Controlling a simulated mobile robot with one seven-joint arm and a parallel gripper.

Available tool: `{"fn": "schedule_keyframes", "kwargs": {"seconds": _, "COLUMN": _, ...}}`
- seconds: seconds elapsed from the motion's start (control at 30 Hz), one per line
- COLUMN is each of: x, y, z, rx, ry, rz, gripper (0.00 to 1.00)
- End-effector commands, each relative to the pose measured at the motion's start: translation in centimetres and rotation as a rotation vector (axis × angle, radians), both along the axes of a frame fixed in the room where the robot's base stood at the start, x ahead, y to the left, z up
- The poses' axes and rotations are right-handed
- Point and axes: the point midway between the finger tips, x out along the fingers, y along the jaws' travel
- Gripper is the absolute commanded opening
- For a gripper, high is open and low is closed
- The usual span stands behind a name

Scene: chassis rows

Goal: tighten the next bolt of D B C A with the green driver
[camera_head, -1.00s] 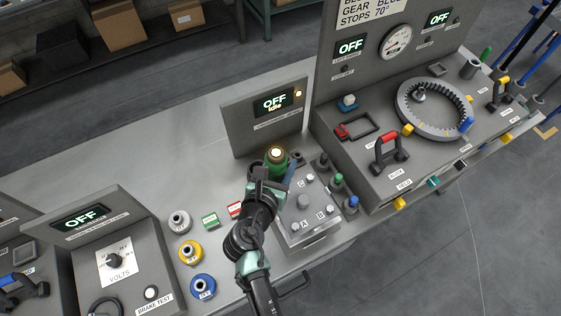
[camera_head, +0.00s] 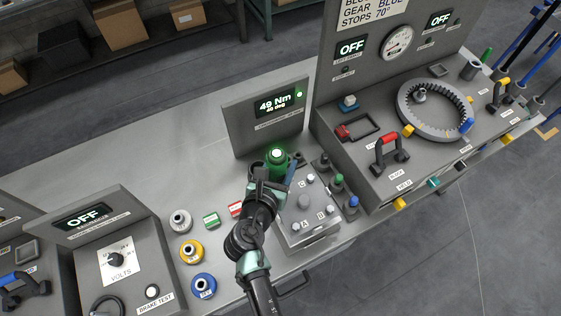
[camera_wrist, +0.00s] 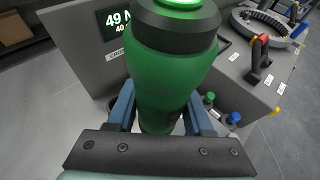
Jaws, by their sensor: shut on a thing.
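My gripper (camera_head: 272,182) is shut on the green driver (camera_head: 277,160), which stands about upright over the far left part of the bolt plate (camera_head: 303,240). The driver also fills the middle of the wrist view (camera_wrist: 172,75), between my blue fingers. A light on its top glows green. Bolts labelled A, B and C show on the plate; the bolt under the driver and its letter are hidden by the driver and my gripper. The display panel (camera_head: 278,103) behind reads 49 Nm, with a smaller line of about 40 deg, and its small lamp is green.
Right of the plate stand small holders with green (camera_head: 338,180) and blue (camera_head: 353,201) tops. A tall console with a ring gear (camera_head: 402,107) and a red-topped handle (camera_head: 388,140) is beyond them. Grey, yellow and blue spools (camera_head: 203,285) lie left of my arm.

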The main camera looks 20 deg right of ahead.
Motion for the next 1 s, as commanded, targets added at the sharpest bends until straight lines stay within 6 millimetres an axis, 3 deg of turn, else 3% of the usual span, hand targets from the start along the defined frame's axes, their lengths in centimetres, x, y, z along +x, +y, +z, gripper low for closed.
{"fn": "schedule_keyframes", "kwargs": {"seconds": 0.7, "x": 0.2, "y": 0.0, "z": 5.1, "rx": -0.004, "ry": -0.006, "rz": 0.001, "gripper": 0.00}}
{"fn": "schedule_keyframes", "kwargs": {"seconds": 1.0, "x": 0.2, "y": 0.0, "z": 5.1, "rx": -0.003, "ry": -0.007, "rz": 0.001, "gripper": 0.00}}
